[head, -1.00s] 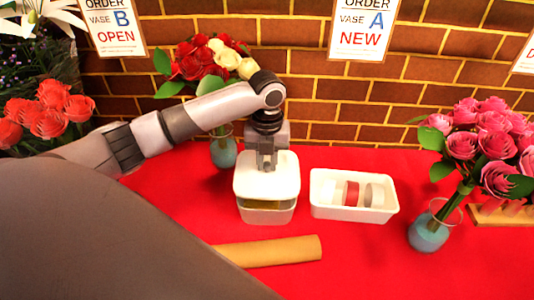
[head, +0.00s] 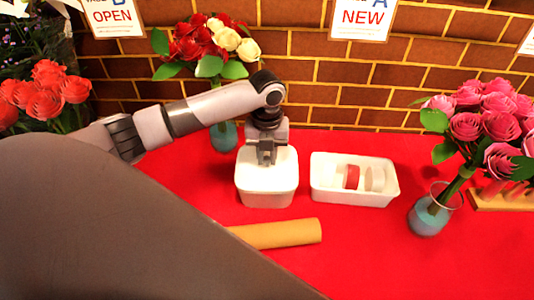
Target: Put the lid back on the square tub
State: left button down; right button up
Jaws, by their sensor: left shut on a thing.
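The white square tub (head: 267,198) stands on the red cloth near the middle of the table. Its white lid (head: 283,168) lies level over the tub's opening, with no gap visible along the front. My left gripper (head: 267,160) points down from above and is shut on the middle of the lid; the fingers hide the grip itself. The far edge of the lid is partly hidden by the gripper. My right gripper is not in view.
A white tray (head: 353,197) with ribbon rolls stands just right of the tub. A brown paper roll (head: 278,234) lies in front. A vase of pink roses (head: 431,215) stands at right, and a vase of red and cream roses (head: 223,137) behind. The front right cloth is clear.

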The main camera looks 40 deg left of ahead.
pick_arm(q)
jog(key=shift+p, duration=0.4)
jog(key=shift+f, duration=0.15)
dwell(1.6)
jog(key=shift+c, duration=2.2)
grip_release()
jog(key=shift+r, duration=3.5)
jog(key=shift+c, duration=0.2)
